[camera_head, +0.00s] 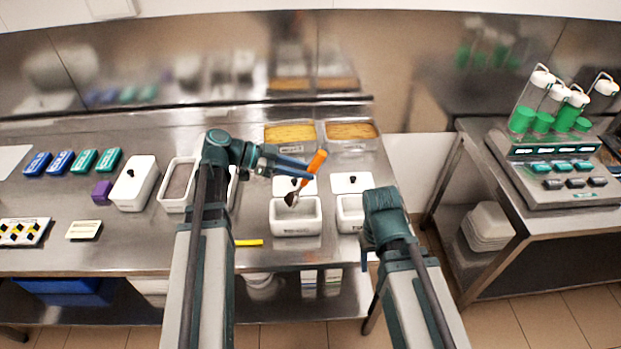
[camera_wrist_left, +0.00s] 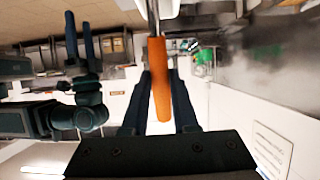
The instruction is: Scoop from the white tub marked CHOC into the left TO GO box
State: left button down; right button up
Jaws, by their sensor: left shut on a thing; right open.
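My left gripper (camera_head: 306,170) is shut on the orange handle of a scoop (camera_head: 315,163); the handle also shows between its fingers in the left wrist view (camera_wrist_left: 161,85). The scoop's metal head hangs tilted over the left TO GO box (camera_head: 297,230), a white open box. Whether the head holds anything is unclear. The right TO GO box (camera_head: 346,225) is partly behind my right arm. An open white tub (camera_head: 171,207) with grey-brown contents stands left of my left arm; another is mostly hidden behind that arm. I cannot read CHOC. My right gripper (camera_wrist_left: 79,30) is open and empty.
White lids with dark knobs lie behind the boxes. Two metal pans (camera_head: 289,135) of yellow and orange-brown contents stand at the back. A lidded white tub (camera_head: 134,181) and purple block (camera_head: 101,191) are left. A yellow strip (camera_head: 249,243) lies near the front edge.

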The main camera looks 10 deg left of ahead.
pick_arm(q)
jog(key=shift+s+a+r+t+h+b, duration=0.15)
jog(key=shift+a+t+h+b, duration=0.15)
jog(key=shift+a+h+b, duration=0.35)
dwell(1.0)
